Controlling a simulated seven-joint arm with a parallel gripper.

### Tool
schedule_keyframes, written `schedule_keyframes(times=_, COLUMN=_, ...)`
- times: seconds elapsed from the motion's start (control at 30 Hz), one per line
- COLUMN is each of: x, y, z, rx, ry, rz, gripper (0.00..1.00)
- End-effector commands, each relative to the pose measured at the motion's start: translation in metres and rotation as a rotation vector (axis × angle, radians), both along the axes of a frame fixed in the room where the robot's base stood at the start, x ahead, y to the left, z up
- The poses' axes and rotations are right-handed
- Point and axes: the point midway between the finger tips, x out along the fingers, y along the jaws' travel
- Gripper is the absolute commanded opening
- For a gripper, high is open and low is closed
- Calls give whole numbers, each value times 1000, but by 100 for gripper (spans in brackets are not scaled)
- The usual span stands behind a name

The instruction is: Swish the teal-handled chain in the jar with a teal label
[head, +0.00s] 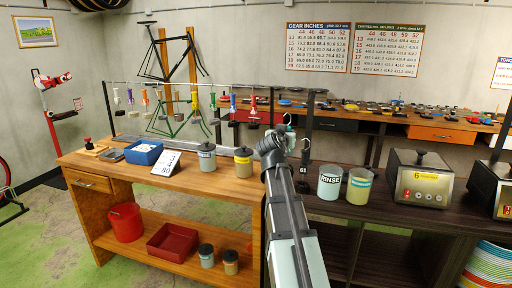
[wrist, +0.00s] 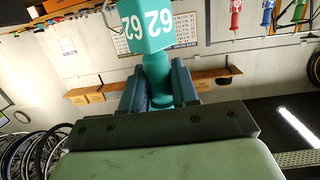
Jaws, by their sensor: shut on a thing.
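My gripper (head: 273,142) is raised above the gap between the wooden bench and the dark bench. In the wrist view its two blue-grey fingers (wrist: 160,88) are shut on the teal handle (wrist: 156,66), whose square block is marked 62. In the head view only a small teal bit of the handle (head: 287,118) shows beside the gripper. The chain on this handle cannot be made out. On the dark bench, to the gripper's right, stands an open jar with yellowish contents and a teal-looking band (head: 358,184). My gripper is apart from this jar.
The RINSE jar (head: 329,183) stands left of the banded jar, close beside it. A metal heater box (head: 420,180) is further right. Lidded jars (head: 207,158) stand on the wooden bench (head: 205,185). Other coloured handles hang from the rack rail (head: 170,84) behind.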

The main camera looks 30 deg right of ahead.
Motion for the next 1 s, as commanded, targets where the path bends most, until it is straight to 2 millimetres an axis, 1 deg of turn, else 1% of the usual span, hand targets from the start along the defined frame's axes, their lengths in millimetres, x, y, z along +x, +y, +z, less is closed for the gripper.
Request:
schedule_keyframes(times=0.03, x=-10, y=-17, z=10, rx=-3, ry=-2, rz=-44, gripper=0)
schedule_keyframes(times=0.17, x=-37, y=-57, z=29, rx=0, ry=-2, rz=-162, gripper=0)
schedule_keyframes(times=0.2, x=-46, y=-69, z=35, rx=-1, ry=-2, rz=-200, gripper=0)
schedule_keyframes(times=0.27, x=-58, y=-89, z=42, rx=0, ry=-1, rz=-257, gripper=0)
schedule_keyframes(times=0.3, x=-66, y=-102, z=46, rx=-1, ry=-1, rz=-296, gripper=0)
schedule_keyframes(times=0.37, x=-77, y=-123, z=50, rx=1, ry=-1, rz=-357, gripper=0)
schedule_keyframes(times=0.43, x=-89, y=-148, z=54, rx=2, ry=2, rz=-428, gripper=0)
schedule_keyframes(times=0.6, x=-113, y=-204, z=54, rx=2, ry=2, rz=-584, gripper=0)
schedule_keyframes(times=0.7, x=-124, y=-229, z=52, rx=1, ry=0, rz=-655, gripper=0)
schedule_keyframes(times=0.8, x=-133, y=-247, z=51, rx=-1, ry=-2, rz=-706, gripper=0)
schedule_keyframes(times=0.9, x=-139, y=-257, z=50, rx=-1, ry=-3, rz=-738, gripper=0)
schedule_keyframes(times=1.0, x=-142, y=-262, z=48, rx=-2, ry=-3, rz=-755, gripper=0)
